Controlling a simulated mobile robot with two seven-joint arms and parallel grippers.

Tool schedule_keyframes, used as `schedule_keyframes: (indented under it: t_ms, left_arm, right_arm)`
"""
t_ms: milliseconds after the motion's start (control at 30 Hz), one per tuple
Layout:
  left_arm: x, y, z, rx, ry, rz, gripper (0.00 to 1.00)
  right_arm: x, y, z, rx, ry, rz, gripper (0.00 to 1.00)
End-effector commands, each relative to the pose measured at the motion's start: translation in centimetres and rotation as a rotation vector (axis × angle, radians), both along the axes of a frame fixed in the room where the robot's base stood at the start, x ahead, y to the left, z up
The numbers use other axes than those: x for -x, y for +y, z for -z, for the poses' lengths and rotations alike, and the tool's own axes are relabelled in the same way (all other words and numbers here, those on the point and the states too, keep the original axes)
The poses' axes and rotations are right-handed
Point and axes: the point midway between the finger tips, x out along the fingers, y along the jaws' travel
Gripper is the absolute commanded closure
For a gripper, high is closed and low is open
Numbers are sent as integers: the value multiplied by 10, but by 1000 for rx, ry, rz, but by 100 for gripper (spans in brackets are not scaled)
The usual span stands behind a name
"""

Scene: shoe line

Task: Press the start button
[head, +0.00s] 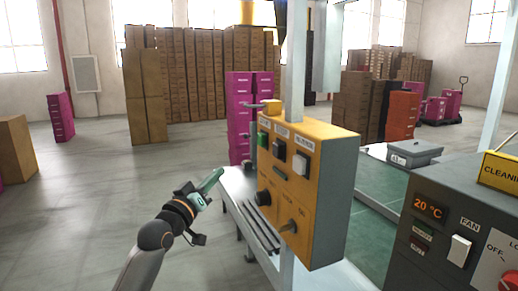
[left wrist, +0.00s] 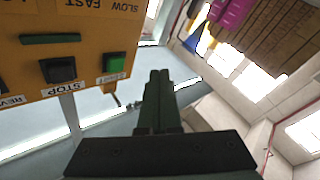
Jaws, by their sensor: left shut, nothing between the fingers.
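The start button is a green square button (head: 263,139) at the upper left of the orange control box (head: 322,190). In the left wrist view, which is upside down, the green button (left wrist: 115,62) sits beside a label that appears to read START. A dark button (left wrist: 58,69) labelled STOP is beside it. My left gripper (head: 217,174) is shut and empty, left of the box and lower than the green button. In the left wrist view its closed fingers (left wrist: 160,75) are apart from the button, to its right. My right gripper is not in view.
The box also carries a black knob (head: 263,198), a toggle (head: 289,226) and a white-based switch (head: 300,163). A grey panel (head: 425,245) with a 20 °C display stands at the right. A conveyor (head: 385,185) lies behind.

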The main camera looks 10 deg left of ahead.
Motion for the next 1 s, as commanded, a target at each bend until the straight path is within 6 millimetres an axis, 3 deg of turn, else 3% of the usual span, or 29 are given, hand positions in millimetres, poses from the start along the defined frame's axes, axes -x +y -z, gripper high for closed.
schedule_keyframes:
  t_ms: [33, 100, 233, 667, 1000]
  left_arm:
    - [-3, 4, -21, 17, -32, 2, 100]
    - [-4, 7, -43, 40, -62, 8, 100]
    - [-4, 10, -63, 61, -88, 15, 100]
    - [-5, 8, -67, 64, -92, 16, 100]
    - [-26, -24, -67, 66, -93, 19, 100]
  right_arm:
    - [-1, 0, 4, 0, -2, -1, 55]
    - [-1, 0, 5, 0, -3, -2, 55]
    - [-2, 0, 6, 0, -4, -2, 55]
    - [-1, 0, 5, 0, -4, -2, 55]
    - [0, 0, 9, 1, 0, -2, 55]
